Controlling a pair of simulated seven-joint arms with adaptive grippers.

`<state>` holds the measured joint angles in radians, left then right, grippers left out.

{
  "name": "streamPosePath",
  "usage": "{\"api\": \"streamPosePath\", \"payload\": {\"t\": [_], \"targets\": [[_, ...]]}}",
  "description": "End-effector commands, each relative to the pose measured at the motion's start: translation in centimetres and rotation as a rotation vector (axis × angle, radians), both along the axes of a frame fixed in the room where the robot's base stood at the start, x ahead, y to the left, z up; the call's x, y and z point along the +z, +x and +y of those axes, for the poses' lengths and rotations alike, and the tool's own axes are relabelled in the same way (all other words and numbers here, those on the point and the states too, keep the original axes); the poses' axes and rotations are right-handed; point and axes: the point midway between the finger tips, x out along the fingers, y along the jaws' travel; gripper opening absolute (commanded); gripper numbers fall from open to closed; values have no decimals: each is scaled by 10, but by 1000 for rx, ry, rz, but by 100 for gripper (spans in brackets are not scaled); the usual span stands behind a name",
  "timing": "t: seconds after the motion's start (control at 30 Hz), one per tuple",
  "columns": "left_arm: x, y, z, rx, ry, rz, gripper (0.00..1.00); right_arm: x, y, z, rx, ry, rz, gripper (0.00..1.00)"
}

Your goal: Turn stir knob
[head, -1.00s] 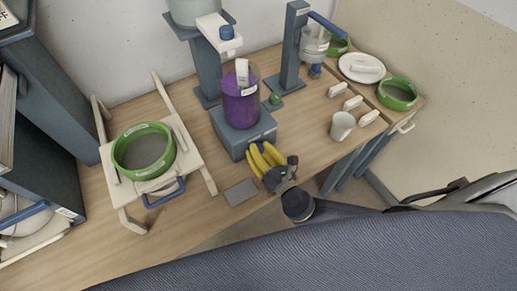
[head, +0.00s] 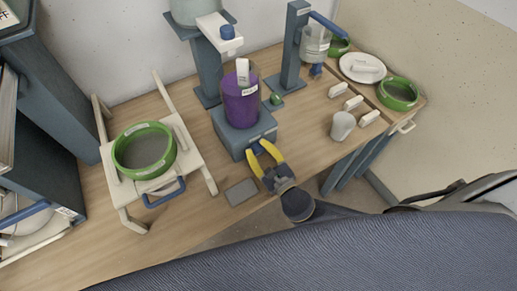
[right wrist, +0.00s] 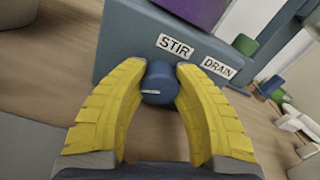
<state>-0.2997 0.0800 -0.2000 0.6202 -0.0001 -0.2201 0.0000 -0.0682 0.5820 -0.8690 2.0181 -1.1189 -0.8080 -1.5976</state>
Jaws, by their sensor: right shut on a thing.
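The blue stir knob (right wrist: 160,84) sits on the front of a blue-grey base (head: 240,132), beside a white STIR label (right wrist: 175,46). My right gripper (head: 262,150) reaches the knob from the front. In the right wrist view its yellow fingers (right wrist: 161,82) are shut on the knob, one on each side. A pale line shows on the knob's face, close to level. My left gripper is not in view.
A DRAIN label (right wrist: 217,67) is right of STIR. A grey plate (head: 241,191) lies left of my right gripper. A white cup (head: 342,125) and small white blocks (head: 353,103) are to the right.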

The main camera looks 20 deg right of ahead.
Motion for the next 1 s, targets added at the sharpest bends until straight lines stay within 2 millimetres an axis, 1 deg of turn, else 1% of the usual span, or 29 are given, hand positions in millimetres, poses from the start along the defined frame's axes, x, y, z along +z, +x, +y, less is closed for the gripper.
{"api": "streamPosePath", "payload": {"t": [0.03,0.2,0.4,0.9,0.93,1.0], "targets": [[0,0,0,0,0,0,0,3,1,0,-2,-24,-14,0],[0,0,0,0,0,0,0,3,2,0,-2,-92,-32,0],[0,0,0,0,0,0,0,3,1,0,-2,-136,-43,0],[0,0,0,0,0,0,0,4,2,1,-1,-148,-48,0],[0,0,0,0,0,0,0,4,2,1,-1,-148,-48,33],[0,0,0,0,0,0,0,4,1,1,-1,-148,-47,42]]}}
